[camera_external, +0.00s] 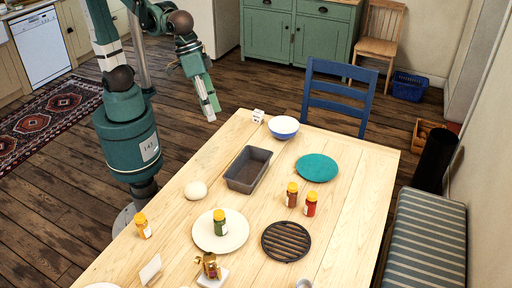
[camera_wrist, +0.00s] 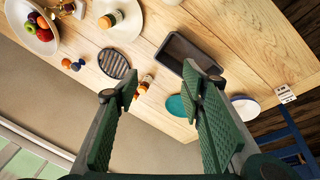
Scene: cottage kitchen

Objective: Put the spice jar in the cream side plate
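A green-labelled spice jar with a yellow lid (camera_external: 219,222) stands upright on the cream plate (camera_external: 233,239). The plate (camera_wrist: 128,27) and jar (camera_wrist: 109,19) also show at the top of the wrist view. Two reddish spice jars (camera_external: 292,195) (camera_external: 311,205) stand together right of the middle; they also show near the left finger in the wrist view. Another jar with an orange lid (camera_external: 144,227) stands at the table's left edge. Which jar is meant cannot be told. My gripper (camera_external: 210,112) is open and empty, high beside the table's far-left edge; its fingers (camera_wrist: 166,98) are wide apart.
A dark loaf tin (camera_external: 248,169), a pale round roll (camera_external: 195,190), a black trivet (camera_external: 286,241), a teal plate (camera_external: 317,168) and a blue-white bowl (camera_external: 284,127) are on the table. A gold-coloured object (camera_external: 211,265) and a white card (camera_external: 150,269) stand in front. A blue chair (camera_external: 347,98) is behind.

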